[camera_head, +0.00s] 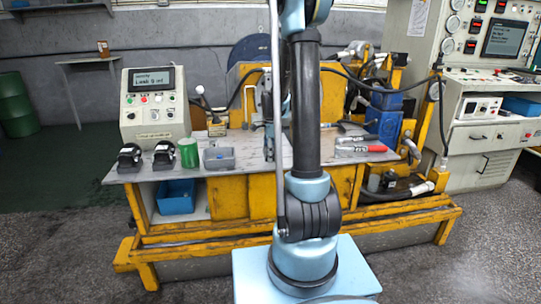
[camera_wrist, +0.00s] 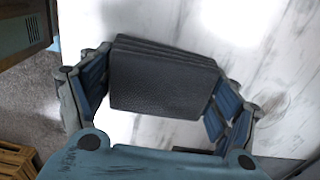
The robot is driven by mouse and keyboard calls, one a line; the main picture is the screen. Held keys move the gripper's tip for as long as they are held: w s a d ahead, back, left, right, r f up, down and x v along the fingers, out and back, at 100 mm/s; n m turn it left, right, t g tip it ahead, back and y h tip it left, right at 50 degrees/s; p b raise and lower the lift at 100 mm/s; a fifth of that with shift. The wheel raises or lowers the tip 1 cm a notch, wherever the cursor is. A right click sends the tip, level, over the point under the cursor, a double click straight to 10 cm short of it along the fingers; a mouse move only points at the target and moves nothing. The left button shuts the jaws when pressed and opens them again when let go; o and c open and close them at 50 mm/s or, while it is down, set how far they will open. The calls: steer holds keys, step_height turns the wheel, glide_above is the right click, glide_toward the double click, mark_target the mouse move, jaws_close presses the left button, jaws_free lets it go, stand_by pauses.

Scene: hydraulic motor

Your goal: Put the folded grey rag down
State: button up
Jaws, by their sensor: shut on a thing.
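The folded grey rag (camera_wrist: 165,80) is a dark, layered, textured block in the wrist view. My gripper (camera_wrist: 155,92) is shut on it, with one blue-padded finger at its left side and one at its right. The pale, worn bench top (camera_wrist: 245,65) lies below the rag; I cannot tell whether the rag touches it. In the head view my arm stands in front of the middle of the bench top (camera_head: 232,177), and the rag cannot be made out there.
A control box (camera_head: 155,108), two black devices, a green can (camera_head: 188,153) and a grey bin (camera_head: 218,157) stand on the bench's left. Red-handled tools (camera_head: 358,145) and a blue block (camera_head: 384,118) are at the right. Yellow machinery rises behind.

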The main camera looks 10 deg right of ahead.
steer(key=shift+f, duration=0.1)
steer(key=o, duration=1.1)
steer(key=shift+f, duration=0.1)
step_height(320, 180, up, 12)
steer(key=s+r+n, duration=0.3)
steer(key=s+n, duration=0.2)
steer(key=s, duration=0.6)
steer(key=s+f+n, duration=0.3)
steer(key=s+n, duration=0.1)
steer(key=s, duration=0.4)
steer(key=s+f+n+t, duration=0.1)
steer(key=s+f+n, duration=0.3)
steer(key=s, duration=0.3)
steer(key=s+f+n+t, duration=0.1)
steer(key=s+f+n, duration=0.2)
steer(key=s+n, duration=0.2)
steer(key=shift+s+f, duration=0.2)
steer(key=shift+s, duration=1.65)
